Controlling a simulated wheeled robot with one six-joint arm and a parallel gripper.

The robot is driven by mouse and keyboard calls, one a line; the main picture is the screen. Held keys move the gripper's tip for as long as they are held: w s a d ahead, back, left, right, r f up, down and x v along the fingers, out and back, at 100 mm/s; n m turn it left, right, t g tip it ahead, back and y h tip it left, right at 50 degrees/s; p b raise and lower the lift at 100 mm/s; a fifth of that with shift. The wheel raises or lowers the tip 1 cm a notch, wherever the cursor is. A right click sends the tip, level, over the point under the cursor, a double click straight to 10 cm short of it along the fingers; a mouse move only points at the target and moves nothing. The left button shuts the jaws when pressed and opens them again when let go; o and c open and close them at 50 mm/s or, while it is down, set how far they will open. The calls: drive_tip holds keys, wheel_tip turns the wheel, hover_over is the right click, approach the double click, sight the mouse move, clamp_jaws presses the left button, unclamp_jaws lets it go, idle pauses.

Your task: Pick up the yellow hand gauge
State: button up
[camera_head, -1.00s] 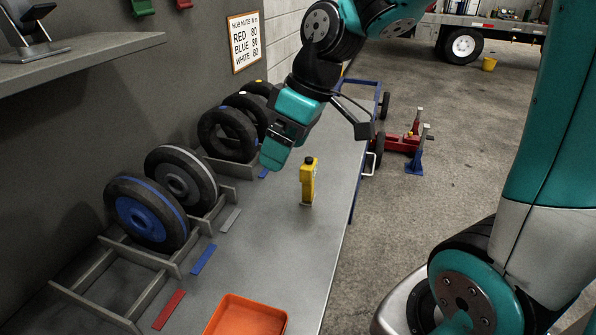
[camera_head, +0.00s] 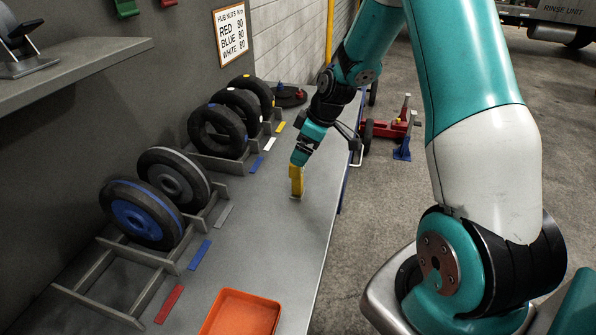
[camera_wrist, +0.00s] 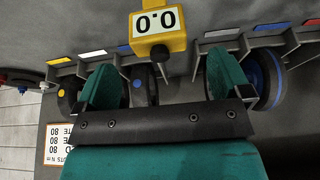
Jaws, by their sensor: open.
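The yellow hand gauge (camera_head: 297,182) stands upright on the grey bench top. In the wrist view the gauge (camera_wrist: 158,38) shows its yellow body, a white display reading 0.0 and a black knob at its end. My gripper (camera_head: 300,158) points down at the gauge from above and covers its top in the head view. In the wrist view my gripper (camera_wrist: 163,65) has its two teal fingers spread wide, with the gauge's knob end in line with the gap. Clear space shows on both sides of the gauge, and neither finger touches it.
Wheels stand in grey racks along the wall, the nearest with a blue rim (camera_head: 146,214). Coloured strips, such as a red one (camera_head: 169,303), lie before them. An orange tray (camera_head: 240,313) sits at the near end. The bench around the gauge is clear.

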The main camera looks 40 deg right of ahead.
sight(298, 177)
drive_tip(key=shift+p+x, duration=1.05)
drive_tip(key=shift+x, duration=1.85)
drive_tip(key=shift+d, duration=0.2)
drive_tip(key=c, duration=1.1)
